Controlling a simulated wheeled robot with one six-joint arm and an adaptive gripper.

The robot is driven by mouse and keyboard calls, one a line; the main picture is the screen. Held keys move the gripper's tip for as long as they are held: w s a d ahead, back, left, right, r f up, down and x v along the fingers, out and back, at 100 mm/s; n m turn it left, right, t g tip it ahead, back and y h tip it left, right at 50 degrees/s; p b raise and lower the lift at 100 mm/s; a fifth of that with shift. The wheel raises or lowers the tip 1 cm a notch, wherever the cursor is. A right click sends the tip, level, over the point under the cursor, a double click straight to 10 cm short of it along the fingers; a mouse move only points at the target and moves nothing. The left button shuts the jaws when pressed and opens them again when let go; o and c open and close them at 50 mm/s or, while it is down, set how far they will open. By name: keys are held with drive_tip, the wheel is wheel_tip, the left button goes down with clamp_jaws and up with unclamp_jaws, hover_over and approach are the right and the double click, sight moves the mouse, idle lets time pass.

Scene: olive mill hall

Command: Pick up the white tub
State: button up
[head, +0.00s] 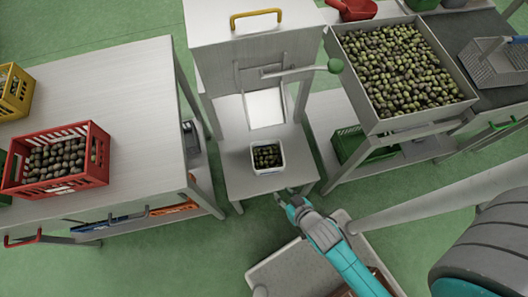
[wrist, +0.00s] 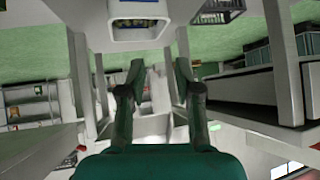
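The white tub (head: 269,172) is full of dark olives and stands upright on the low shelf at the front of the metal hopper stand. In the wrist view the white tub (wrist: 138,10) shows at the top edge, partly cut off. My gripper (head: 283,194) is just in front of the shelf's near edge, close to the tub but apart from it. In the wrist view my gripper (wrist: 160,68) has its two fingers spread, with nothing between them.
A table (head: 110,100) with a red crate (head: 95,170) stands left. A large olive bin (head: 410,128) stands right. Green floor (head: 170,255) is clear in front.

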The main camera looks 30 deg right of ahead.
sight(267, 158)
drive_tip(key=w+f+m+g, duration=0.1)
drive_tip(key=w+f, duration=0.1)
drive_tip(key=w, duration=0.4)
drive_tip(key=w+f+m+g+h, duration=0.1)
drive_tip(key=w+f+g, duration=0.1)
drive_tip(key=w, duration=0.5)
drive_tip(key=w+f+m+g, duration=0.1)
drive_tip(key=w+f+g, duration=0.1)
drive_tip(key=w+f, duration=0.2)
drive_tip(key=shift+w+a+f+h, duration=0.1)
drive_tip(key=shift+w+a+h, duration=0.1)
drive_tip(key=shift+w, duration=0.65)
drive_tip(key=shift+w+a+f+h, duration=0.1)
drive_tip(key=shift+w+a+h, duration=0.1)
drive_tip(key=shift+w, duration=0.6)
drive_tip(key=shift+g, duration=0.3)
drive_tip(key=x, duration=0.5)
drive_tip(key=shift+f, duration=0.15)
drive_tip(key=shift+s+x, duration=0.15)
drive_tip(key=shift+x, duration=1.25)
drive_tip(key=shift+s+x, duration=0.2)
drive_tip(key=shift+x, duration=1.15)
drive_tip(key=shift+o, duration=0.4)
drive_tip(key=shift+f, duration=0.1)
drive_tip(key=shift+w, duration=0.1)
clamp_jaws()
